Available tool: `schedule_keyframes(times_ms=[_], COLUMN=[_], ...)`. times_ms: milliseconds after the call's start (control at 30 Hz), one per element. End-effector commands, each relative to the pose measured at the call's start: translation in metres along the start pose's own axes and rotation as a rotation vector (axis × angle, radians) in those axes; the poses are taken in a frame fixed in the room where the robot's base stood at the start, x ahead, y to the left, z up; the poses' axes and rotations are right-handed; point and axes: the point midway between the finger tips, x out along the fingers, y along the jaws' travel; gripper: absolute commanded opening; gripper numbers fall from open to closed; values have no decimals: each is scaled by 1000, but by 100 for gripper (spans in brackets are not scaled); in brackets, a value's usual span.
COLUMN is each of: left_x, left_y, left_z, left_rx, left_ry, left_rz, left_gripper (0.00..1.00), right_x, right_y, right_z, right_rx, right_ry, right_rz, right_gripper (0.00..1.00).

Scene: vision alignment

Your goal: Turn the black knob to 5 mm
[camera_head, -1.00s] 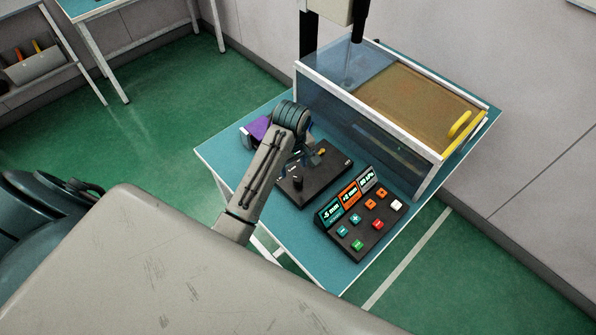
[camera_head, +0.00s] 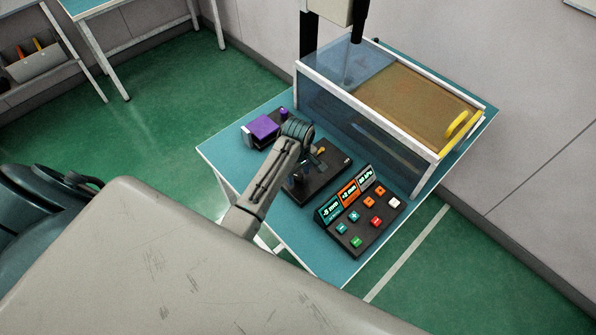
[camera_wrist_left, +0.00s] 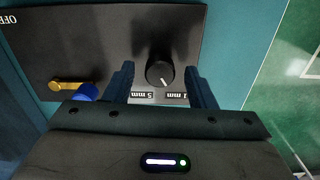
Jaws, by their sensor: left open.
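The black knob (camera_wrist_left: 160,68) stands on a dark control panel (camera_wrist_left: 90,35). In the left wrist view it lies between my left gripper's two open fingers (camera_wrist_left: 161,88), with a gap on each side. Its white pointer line slants toward the "1 mm" label (camera_wrist_left: 177,96); the "5 mm" label (camera_wrist_left: 143,96) is to the left. Both labels appear upside down. In the head view my left gripper (camera_head: 300,182) is over the left part of the panel (camera_head: 333,180), and my arm hides much of that area. My right gripper is not in view.
A yellow lever (camera_wrist_left: 70,85) and a blue part (camera_wrist_left: 88,92) are left of the knob. A button box with displays (camera_head: 362,215), a purple block (camera_head: 263,127) and a clear-sided machine (camera_head: 395,100) share the teal table (camera_head: 225,160).

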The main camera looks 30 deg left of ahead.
Motion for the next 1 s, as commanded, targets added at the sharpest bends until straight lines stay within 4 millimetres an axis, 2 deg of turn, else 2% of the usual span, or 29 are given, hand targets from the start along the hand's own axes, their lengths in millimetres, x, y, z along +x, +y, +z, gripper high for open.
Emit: schedule_keyframes(times_ms=[267, 400, 500, 767, 1000], left_x=[2, 2, 2, 1, 1], left_y=[0, 0, 0, 0, 0], left_z=[0, 0, 0, 0, 0], left_rx=[0, 0, 0, 21, 132], left_ry=[0, 0, 0, -1, -1], left_rz=[0, 0, 0, 0, 0], left_gripper=[50, 23, 6, 6, 6], right_x=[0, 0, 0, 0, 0], right_y=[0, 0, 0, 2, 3], right_z=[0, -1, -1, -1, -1], right_rx=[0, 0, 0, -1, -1], right_ry=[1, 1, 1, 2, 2], right_rz=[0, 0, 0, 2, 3], right_gripper=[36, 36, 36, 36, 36])
